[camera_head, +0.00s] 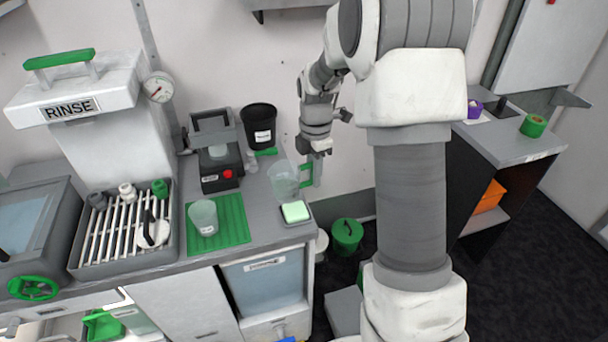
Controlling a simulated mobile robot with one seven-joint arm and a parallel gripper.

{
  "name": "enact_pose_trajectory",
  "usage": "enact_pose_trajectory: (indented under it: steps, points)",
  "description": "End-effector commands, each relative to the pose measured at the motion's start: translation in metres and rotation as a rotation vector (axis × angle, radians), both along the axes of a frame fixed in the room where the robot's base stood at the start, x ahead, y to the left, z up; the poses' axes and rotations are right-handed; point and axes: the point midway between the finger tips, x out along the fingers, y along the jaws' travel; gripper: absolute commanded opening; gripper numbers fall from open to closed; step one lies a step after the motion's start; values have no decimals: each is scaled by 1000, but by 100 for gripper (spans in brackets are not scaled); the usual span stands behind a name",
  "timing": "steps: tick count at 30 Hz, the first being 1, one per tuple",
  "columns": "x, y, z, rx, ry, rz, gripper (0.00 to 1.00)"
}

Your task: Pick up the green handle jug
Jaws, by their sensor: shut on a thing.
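The green handle jug (283,181) is a clear, pale container near the right end of the grey counter. Its green handle (305,176) is on its right side. My gripper (317,170) points down at the jug's right side and is shut on the handle. The jug looks upright. I cannot tell whether its base touches the counter. The fingertips are small and partly blend with the handle.
A sponge on a tray (295,212) lies just in front of the jug. A clear cup (203,217) stands on a green mat (233,222) to the left. A black bin (259,127) and a dark machine (215,150) stand behind. The wall is close behind my gripper.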

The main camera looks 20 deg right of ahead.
Motion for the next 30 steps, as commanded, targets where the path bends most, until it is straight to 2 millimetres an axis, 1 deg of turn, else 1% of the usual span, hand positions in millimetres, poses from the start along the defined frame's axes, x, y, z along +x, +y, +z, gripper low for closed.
enact_pose_trajectory:
  steps: [3,12,30]
  points:
    - [-7,-6,6,0,-1,-1,0]
    - [-17,-15,14,0,0,-1,0]
    - [-20,-18,16,0,0,0,0]
